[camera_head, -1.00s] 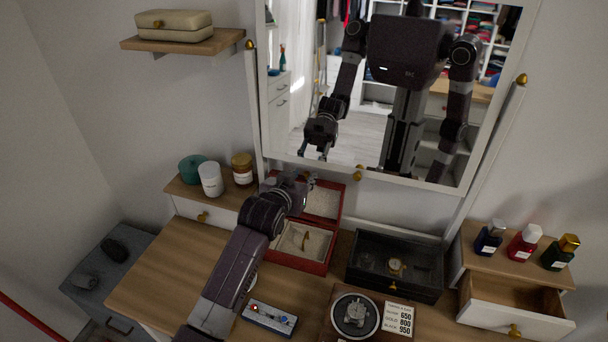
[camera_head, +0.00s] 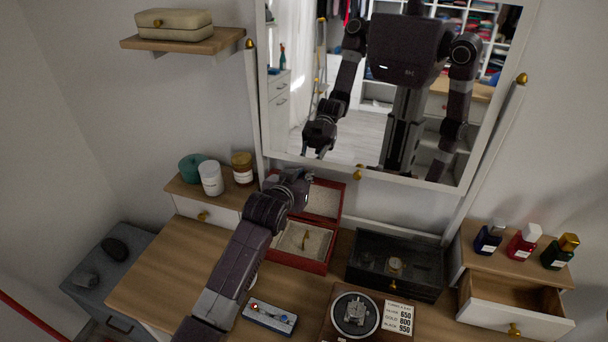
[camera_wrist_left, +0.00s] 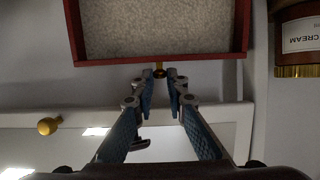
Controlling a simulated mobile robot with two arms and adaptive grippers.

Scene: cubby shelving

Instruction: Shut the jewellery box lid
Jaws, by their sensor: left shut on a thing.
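The red jewellery box (camera_head: 328,266) stands open at the back of the wooden dressing table. A small gold-coloured item (camera_head: 305,240) is in its pale-lined base. Its red lid (camera_head: 338,205) stands raised at the back, and its pale lining also shows in the left wrist view (camera_wrist_left: 158,28). My left gripper (camera_head: 303,187) is at the lid's upper left edge and hides part of it. In the left wrist view its fingertips (camera_wrist_left: 160,78) are shut on a small gold knob (camera_wrist_left: 159,72) at the lid's edge. My right gripper is not directly in view.
A mirror (camera_head: 345,110) hangs close behind the box. A dark glass-topped case (camera_head: 420,270) stands to its right. Jars, including a white one (camera_head: 211,179), stand on the raised shelf at left.

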